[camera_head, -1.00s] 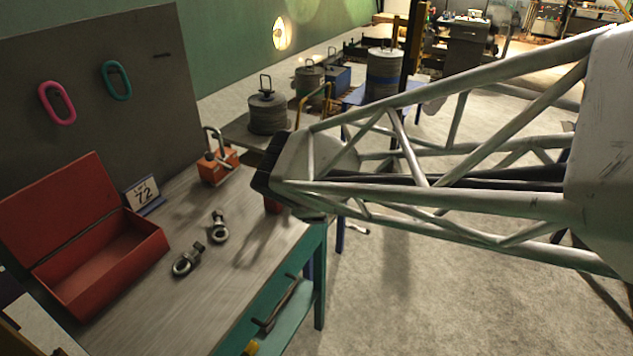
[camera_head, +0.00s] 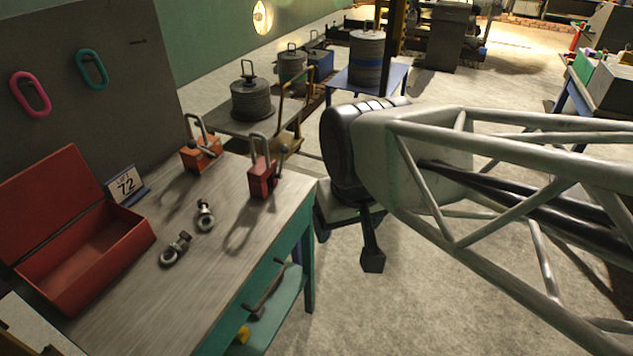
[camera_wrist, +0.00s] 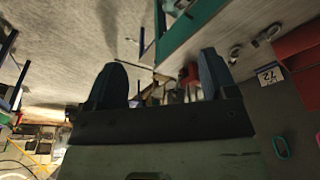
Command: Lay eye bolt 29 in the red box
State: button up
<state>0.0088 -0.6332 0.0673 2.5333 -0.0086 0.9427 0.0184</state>
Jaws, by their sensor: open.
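Two dark metal eye bolts lie on the workbench, one nearer the back (camera_head: 205,216) and one nearer the front (camera_head: 175,250). I cannot read a number on either, so I cannot tell which is 29. The red box (camera_head: 110,272) stands left of them with its lid open, and its visible inside looks empty. In the wrist view, the eye bolts (camera_wrist: 235,53) and the red box (camera_wrist: 298,42) show at upper right. My gripper (camera_wrist: 162,73) is open with nothing between its fingers. It is off the bench, to the right of the bolts.
A "LIFT 72" card (camera_head: 126,187) stands behind the box. An orange block (camera_head: 201,154) and a red block (camera_head: 262,178), both with shackles, stand at the bench's back and right. The bench's front surface (camera_head: 150,300) is clear. Weights on stands are beyond.

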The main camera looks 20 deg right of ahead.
jog(key=shift+o, duration=0.5)
jog(key=shift+w, duration=0.1)
jog(key=w+a+f, duration=0.1)
jog(key=w+a, duration=0.2)
jog(key=w, duration=0.4)
jog(key=w+a+f+g, duration=0.1)
jog(key=w+a, duration=0.2)
jog(key=w, duration=0.4)
jog(key=w+a+f, duration=0.2)
jog(key=w+a, duration=0.1)
jog(key=w, duration=0.4)
jog(key=shift+g, duration=0.8)
jog(key=w+a+f, duration=0.4)
jog(key=w+a, duration=0.1)
jog(key=w+a+f, duration=1)
jog(key=shift+w+a, duration=0.1)
jog(key=shift+a, duration=0.2)
jog(key=shift+w+a+f, duration=0.15)
jog(key=shift+a+f, duration=0.05)
jog(key=shift+f, duration=0.05)
